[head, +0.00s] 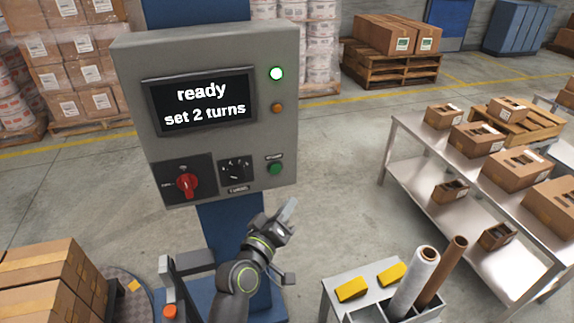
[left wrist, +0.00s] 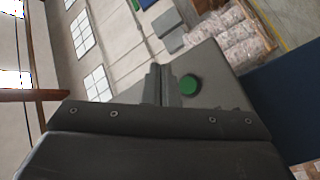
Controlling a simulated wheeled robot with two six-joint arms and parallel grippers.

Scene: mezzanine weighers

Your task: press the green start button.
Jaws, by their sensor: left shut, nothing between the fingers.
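The green start button (head: 275,168) is at the lower right of the grey control box (head: 215,55), under a small label. My left gripper (head: 289,208) is below and slightly right of the button in the head view, its fingers shut and empty. In the left wrist view the green button (left wrist: 189,84) shows just right of the shut fingertips (left wrist: 163,84). I see no clear contact, and the exact gap cannot be told. My right gripper is not in view.
The screen (head: 203,102) reads "ready set 2 turns". A lit lamp (head: 276,73), an orange lamp (head: 277,107), a red rotary switch (head: 187,184) and a black dial (head: 236,171) share the box. A small stand (head: 335,285) holds rolls at lower right; a steel table (head: 410,150) stands beyond.

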